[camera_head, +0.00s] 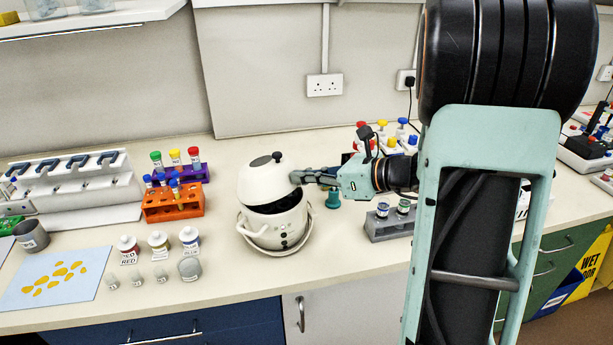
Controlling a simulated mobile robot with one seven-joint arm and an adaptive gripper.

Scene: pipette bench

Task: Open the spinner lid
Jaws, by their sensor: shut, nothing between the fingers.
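The spinner (272,230) is a white, round, pot-like device on the bench, left of my gripper. Its white domed lid (262,182), with a dark knob on top, is tilted up, and a dark gap shows between the lid and the body at the front right. My gripper (297,178) is shut and empty at the right side of the lid. Its fingertips overlap the lid's right edge in the picture; I cannot tell whether they touch it.
An orange rack (173,207) with coloured-cap tubes stands left of the spinner. Small labelled bottles (158,247) stand at the front left. A grey rack (388,226) with vials is to the right. Bare bench (345,260) lies front right of the spinner.

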